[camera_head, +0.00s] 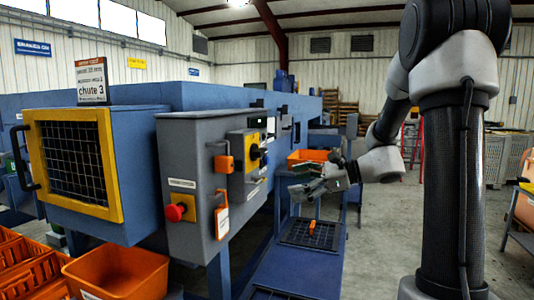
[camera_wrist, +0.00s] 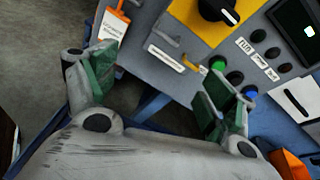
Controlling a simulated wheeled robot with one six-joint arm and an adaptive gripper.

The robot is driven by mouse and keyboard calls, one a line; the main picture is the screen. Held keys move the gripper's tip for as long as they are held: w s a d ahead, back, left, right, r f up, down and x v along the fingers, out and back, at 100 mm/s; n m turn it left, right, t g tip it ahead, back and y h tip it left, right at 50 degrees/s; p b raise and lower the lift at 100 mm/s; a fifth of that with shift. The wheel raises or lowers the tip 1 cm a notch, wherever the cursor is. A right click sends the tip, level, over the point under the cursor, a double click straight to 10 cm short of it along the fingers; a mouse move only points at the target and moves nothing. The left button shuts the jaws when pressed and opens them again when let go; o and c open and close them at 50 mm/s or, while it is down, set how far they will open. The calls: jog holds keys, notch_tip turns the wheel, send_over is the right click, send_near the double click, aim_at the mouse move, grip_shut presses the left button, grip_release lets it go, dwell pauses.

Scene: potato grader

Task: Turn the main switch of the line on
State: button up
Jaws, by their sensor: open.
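A black rotary switch (camera_head: 256,153) sits on a yellow plate (camera_head: 237,170) on the side of the grey control cabinet (camera_head: 190,150). In the wrist view the switch (camera_wrist: 217,8) is at the top edge, partly cut off, with a white mark on its handle toward the lower right. The small label below the plate is not readable. My gripper (camera_head: 304,178) is in front of the cabinet's right side, apart from the switch. In the wrist view my gripper (camera_wrist: 158,82) has its two green-padded fingers spread wide, with nothing between them.
A red stop button (camera_head: 174,212) and an orange tag (camera_head: 221,218) project from the cabinet. The wrist view shows green (camera_wrist: 235,78) and blue (camera_wrist: 250,92) buttons near the right finger. An orange bin (camera_head: 308,156) stands behind my gripper.

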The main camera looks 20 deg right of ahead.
aim_at(264, 152)
jog(key=w+r+m+t+y, duration=0.2)
jog(key=w+r+m+t, duration=0.15)
jog(key=r, duration=0.45)
jog(key=shift+m+g, duration=0.25)
jog(key=shift+g, duration=0.2)
jog(key=x, duration=0.8)
jog(key=shift+a+f, duration=0.15)
jog(key=shift+a, duration=0.35)
jog(key=c, duration=1)
